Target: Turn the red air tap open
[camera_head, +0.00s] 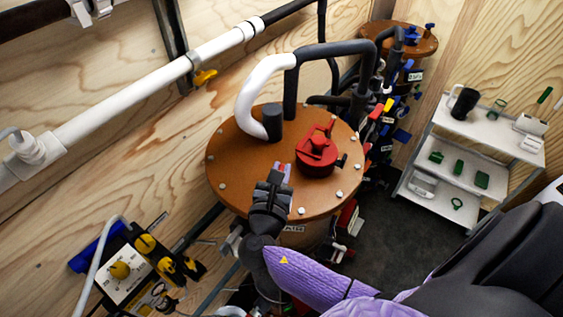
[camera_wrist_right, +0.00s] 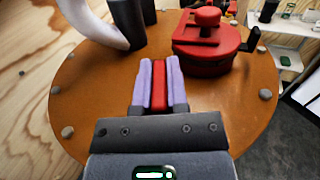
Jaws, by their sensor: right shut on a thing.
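My right gripper (camera_head: 281,172) is over the near part of the round brown tank lid (camera_head: 235,165). In the right wrist view its two purple fingers are closed on a narrow upright red piece (camera_wrist_right: 159,88), which looks like the red air tap's handle. The rest of that piece is hidden below the fingers. A separate round red fitting (camera_head: 316,158) with a raised top and a small black knob sits on the lid just beyond the gripper, to its right. It also shows in the right wrist view (camera_wrist_right: 205,45). My left gripper is not in view.
A white and dark bent hose (camera_head: 252,88) rises from the lid at left. A control box with yellow knobs (camera_head: 125,268) is at lower left. A second brown lid (camera_head: 415,45) and several coloured taps stand behind. A white shelf (camera_head: 470,130) is at right.

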